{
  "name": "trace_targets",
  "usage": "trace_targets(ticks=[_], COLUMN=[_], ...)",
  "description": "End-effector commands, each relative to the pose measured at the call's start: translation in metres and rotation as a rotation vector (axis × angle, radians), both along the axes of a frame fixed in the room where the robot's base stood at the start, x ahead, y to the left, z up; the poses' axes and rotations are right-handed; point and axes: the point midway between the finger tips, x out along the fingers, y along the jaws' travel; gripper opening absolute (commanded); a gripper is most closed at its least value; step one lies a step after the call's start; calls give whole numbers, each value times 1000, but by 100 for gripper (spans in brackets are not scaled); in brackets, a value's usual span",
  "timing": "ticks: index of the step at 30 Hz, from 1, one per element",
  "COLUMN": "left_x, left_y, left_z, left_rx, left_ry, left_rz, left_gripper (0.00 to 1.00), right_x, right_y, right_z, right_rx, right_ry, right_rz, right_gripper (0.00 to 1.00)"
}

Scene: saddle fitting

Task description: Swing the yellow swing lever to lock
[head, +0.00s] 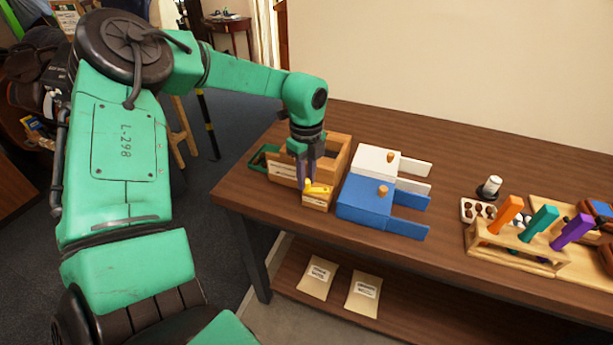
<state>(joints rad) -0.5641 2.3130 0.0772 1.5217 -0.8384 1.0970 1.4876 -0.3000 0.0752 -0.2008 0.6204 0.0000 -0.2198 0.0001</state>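The yellow swing lever (317,188) sits on top of a small light wooden block (316,201) near the front left of the table. My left gripper (307,183) points down right at the lever, its fingertips at the lever's left part. The fingers look close together; whether they touch or grip the lever is too small to tell. The gripper hides part of what lies behind it. My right gripper is not in view.
A wooden box (338,150) stands right behind the gripper, with a green tray (262,157) to its left. A blue box (363,199) and a white box (375,160) with drawers stand close on the right. A rack (518,246) of coloured handles is farther right. The middle tabletop is clear.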

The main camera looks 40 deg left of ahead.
Motion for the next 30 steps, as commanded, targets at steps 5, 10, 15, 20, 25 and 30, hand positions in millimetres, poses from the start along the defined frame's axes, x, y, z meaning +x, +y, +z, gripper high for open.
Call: trace_targets(ticks=[5, 10, 15, 20, 25, 30], left_x=[4, 13, 16, 16, 16, 16], left_y=[2, 7, 8, 8, 8, 8], left_z=[-7, -6, 0, 1, 1, 1], left_rx=[2, 2, 2, 2, 2, 1], left_ry=[-2, -5, -2, -2, -3, -2], left_rz=[-72, -273, -367, -367, -366, -365], left_gripper=[0, 0, 0, 0, 56, 56], right_x=[0, 0, 0, 0, 0, 0], right_y=[0, -1, -3, -5, -5, -5], right_z=[-19, -44, -46, -44, -44, -44], right_rx=[0, -2, -4, -6, -7, -7], right_ry=[0, 0, 0, 1, 0, 0], right_rz=[1, 1, 2, 1, 1, 1], right_gripper=[100, 100, 100, 100, 100, 100])
